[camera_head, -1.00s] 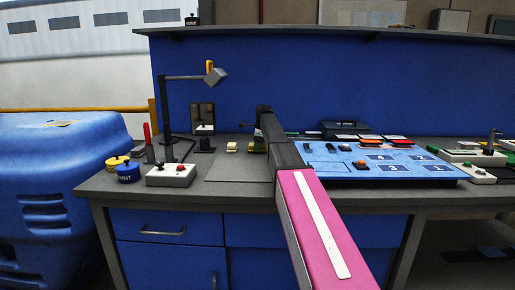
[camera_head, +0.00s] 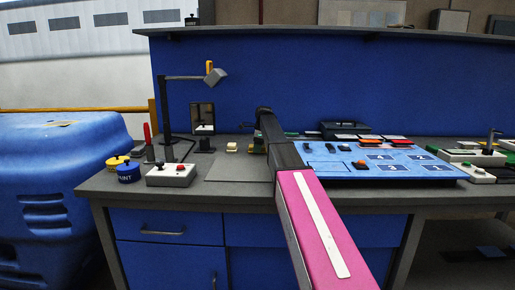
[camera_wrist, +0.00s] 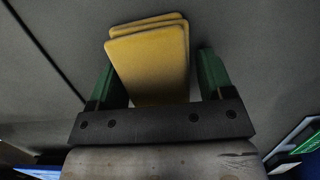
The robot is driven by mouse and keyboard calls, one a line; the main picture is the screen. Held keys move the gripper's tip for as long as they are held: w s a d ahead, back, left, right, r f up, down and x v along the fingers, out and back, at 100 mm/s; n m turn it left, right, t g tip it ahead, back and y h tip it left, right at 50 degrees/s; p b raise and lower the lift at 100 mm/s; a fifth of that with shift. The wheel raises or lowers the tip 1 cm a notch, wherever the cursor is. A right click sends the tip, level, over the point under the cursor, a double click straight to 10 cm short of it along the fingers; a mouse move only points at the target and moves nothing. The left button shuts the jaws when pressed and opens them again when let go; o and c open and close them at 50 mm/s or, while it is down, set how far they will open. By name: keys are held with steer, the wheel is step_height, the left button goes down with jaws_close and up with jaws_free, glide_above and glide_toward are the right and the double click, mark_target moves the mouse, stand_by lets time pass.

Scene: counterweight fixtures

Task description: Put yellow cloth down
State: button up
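The fingers are wide apart; a gap shows between the cloth and the right finger, while the cloth's left edge overlaps the left finger in the picture. In the head view my gripper (camera_head: 257,147) is low over the workbench (camera_head: 225,172), mostly hidden behind my arm. I cannot make out the cloth there.
A small pale block (camera_head: 232,147) sits left of my gripper. A control box with a red button (camera_head: 171,175), a desk lamp (camera_head: 190,78) and a blue paint pot (camera_head: 128,172) stand at the left. A blue numbered panel (camera_head: 375,162) lies right of my arm.

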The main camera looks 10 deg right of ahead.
steer(key=shift+s+a+f, duration=0.1)
steer(key=shift+s+f, duration=0.55)
steer(key=shift+f, duration=0.05)
steer(key=shift+c, duration=0.6)
steer(key=shift+r, duration=0.1)
steer(key=shift+o, duration=0.6)
step_height(320, 180, up, 12)
steer(key=d, duration=0.2)
steer(key=shift+w+r, duration=0.15)
steer(key=shift+w, duration=0.1)
steer(key=shift+d+r, duration=0.1)
steer(key=shift+r, duration=0.35)
steer(key=shift+s, duration=0.1)
